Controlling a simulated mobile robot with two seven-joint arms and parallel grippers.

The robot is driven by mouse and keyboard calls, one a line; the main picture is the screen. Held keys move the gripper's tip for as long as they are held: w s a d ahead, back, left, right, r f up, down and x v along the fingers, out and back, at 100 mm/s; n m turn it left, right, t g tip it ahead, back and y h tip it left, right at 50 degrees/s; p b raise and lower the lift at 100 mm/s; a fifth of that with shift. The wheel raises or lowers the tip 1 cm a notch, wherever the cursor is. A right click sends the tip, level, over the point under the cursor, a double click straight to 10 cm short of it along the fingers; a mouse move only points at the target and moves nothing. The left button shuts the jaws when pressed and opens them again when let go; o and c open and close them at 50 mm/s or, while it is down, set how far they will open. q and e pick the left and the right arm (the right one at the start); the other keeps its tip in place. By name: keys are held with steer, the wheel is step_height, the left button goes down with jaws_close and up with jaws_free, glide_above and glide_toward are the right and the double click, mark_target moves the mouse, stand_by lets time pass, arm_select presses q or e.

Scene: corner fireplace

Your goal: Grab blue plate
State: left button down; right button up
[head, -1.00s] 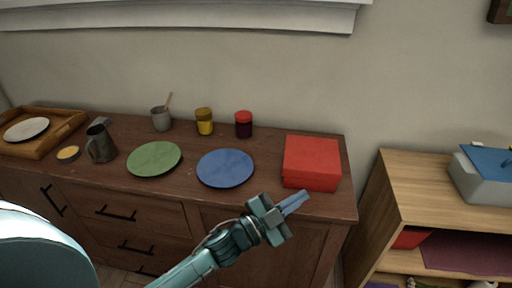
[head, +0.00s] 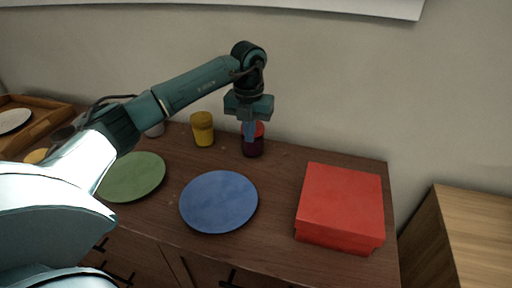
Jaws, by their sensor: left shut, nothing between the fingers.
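The blue plate (head: 219,202) lies flat near the front edge of the brown wooden dresser, in the middle of the head view. My left gripper (head: 249,132) points down above the back of the dresser, beyond the plate. It is shut and empty. Its fingertips overlap the dark jar with a red lid (head: 253,147) in the picture; I cannot tell whether they touch it. The plate is fully visible and nothing holds it. My right gripper is not in view.
A green plate (head: 136,178) lies left of the blue one, partly behind my arm. A red box (head: 340,205) stands to the right, a yellow jar (head: 202,129) at the back. A wooden tray (head: 50,122) is at far left. Bare dresser top separates blue plate and box.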

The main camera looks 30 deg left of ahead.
mark_target(246, 175)
arm_select(q)
steer(key=f, duration=0.8)
steer(key=shift+s+d+f, duration=0.1)
steer(key=shift+s+f, duration=0.15)
steer(key=shift+f, duration=0.15)
steer(key=s, duration=0.1)
steer(key=s+p, duration=0.1)
steer(key=shift+s+d+f, duration=0.1)
steer(key=shift+s+d, duration=0.35)
steer(key=shift+s, duration=0.4)
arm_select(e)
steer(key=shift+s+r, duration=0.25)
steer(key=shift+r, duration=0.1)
arm_select(q)
steer(key=shift+w+f, duration=0.1)
steer(key=shift+f, duration=0.05)
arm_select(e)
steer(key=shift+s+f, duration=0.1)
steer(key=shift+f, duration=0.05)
